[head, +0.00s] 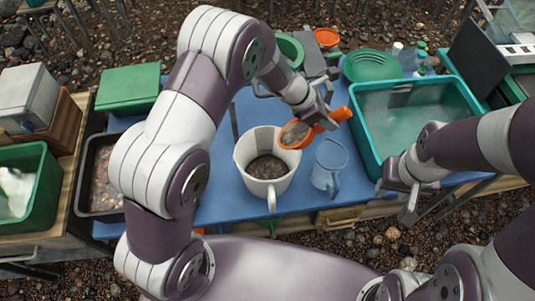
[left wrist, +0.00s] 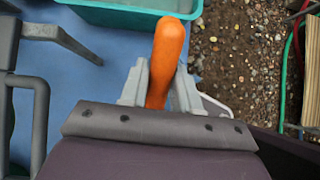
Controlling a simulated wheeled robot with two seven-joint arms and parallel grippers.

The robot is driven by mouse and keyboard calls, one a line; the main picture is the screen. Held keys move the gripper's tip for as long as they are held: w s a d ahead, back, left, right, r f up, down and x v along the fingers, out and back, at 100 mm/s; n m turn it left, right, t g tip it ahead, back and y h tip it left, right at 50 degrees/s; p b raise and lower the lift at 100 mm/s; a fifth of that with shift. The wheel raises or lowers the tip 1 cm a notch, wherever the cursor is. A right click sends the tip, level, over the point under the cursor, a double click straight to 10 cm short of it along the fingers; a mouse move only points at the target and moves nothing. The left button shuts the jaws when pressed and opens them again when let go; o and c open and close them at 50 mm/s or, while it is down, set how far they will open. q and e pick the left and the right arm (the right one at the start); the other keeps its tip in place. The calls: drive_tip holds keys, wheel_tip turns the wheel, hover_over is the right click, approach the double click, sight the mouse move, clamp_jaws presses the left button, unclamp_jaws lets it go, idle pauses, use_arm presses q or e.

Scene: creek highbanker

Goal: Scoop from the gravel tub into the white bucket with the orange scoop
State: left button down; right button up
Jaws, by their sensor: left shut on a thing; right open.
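My left gripper (head: 322,118) is shut on the handle of the orange scoop (head: 308,140). The handle (left wrist: 166,55) shows between the fingers in the left wrist view. The scoop's bowl holds greyish gravel and is over the right rim of the white bucket (head: 258,188); I cannot tell if they touch. The bucket stands upright on the blue table, with dark gravel inside. The gravel tub (head: 84,205), a dark tub with pinkish gravel, is at the left, partly hidden by my left arm. My right gripper (head: 395,205) is open and empty near the teal tub's front.
A translucent blue jug (head: 330,166) stands just right of the bucket. A large teal tub (head: 372,135) of water is at the right of the blue table (head: 222,205). A green pan (head: 372,66) and bottles (head: 413,60) are behind. A green box (head: 128,90) is back left.

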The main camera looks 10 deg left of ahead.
use_arm(q)
drive_tip(key=shift+s+a+r+t+h+b, duration=0.25)
drive_tip(key=shift+a+h+b, duration=0.2)
drive_tip(key=shift+b, duration=0.85)
drive_tip(key=shift+a+r+t+h+b, duration=0.15)
drive_tip(key=shift+a+r+h+b, duration=0.25)
drive_tip(key=shift+b, duration=0.85)
drive_tip(key=shift+s+r, duration=0.1)
drive_tip(key=shift+r, duration=0.15)
